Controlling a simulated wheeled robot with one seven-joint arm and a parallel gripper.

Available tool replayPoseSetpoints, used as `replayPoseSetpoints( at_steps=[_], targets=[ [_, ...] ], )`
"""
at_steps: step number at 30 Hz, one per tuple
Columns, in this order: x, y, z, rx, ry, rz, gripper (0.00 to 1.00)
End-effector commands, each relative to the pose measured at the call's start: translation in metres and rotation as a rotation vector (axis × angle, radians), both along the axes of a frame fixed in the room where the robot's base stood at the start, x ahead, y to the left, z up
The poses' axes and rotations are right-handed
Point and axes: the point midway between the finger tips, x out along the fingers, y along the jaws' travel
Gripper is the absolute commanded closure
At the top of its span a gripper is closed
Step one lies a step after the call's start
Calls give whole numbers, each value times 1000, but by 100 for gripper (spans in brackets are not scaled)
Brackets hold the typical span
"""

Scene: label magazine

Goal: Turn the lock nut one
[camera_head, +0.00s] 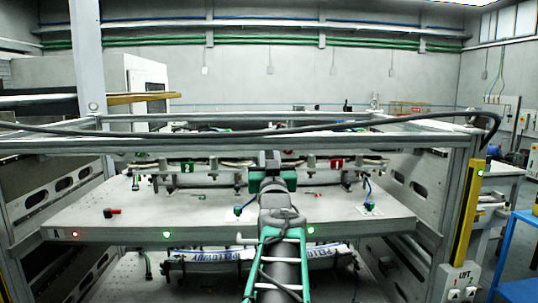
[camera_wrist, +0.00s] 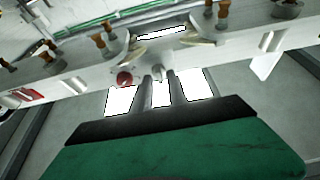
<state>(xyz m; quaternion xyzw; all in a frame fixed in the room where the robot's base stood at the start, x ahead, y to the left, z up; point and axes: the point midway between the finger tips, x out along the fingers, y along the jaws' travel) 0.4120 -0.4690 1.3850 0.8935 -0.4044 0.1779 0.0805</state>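My arm reaches up the middle of the head view, and it hides its own fingertips there. In the wrist view, my gripper (camera_wrist: 159,76) shows two dark fingers with a gap between them. A small pale round part (camera_wrist: 158,72) shows between the fingertips; I cannot tell whether they touch it or whether it is the lock nut. A red round knob (camera_wrist: 124,78) sits just left of the fingers, apart from them. In the head view, a red plate marked 1 (camera_head: 337,165) is on the rear bar, right of my arm. A green plate (camera_head: 188,167) is to its left.
A pale shelf (camera_head: 110,196) spans the frame, with a red-handled part (camera_head: 112,212) lying at its left. A black cable (camera_head: 400,123) crosses the top rail. A yellow LIFT post (camera_head: 468,215) stands at right. Brass-coloured fittings (camera_wrist: 105,43) line the bar above my fingers.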

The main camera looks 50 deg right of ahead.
Motion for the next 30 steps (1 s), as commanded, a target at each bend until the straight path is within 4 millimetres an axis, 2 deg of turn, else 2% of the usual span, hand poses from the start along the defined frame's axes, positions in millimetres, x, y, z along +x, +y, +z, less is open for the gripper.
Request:
replayPoseSetpoints(
  at_steps=[1,6,20,30],
  targets=[
    [0,0,0,0,0,0,87],
    [0,0,0,1,1,0,100],
    [0,0,-1,10,-10,0,100],
    [2,2,-5,110,-129,3,100]
  ],
)
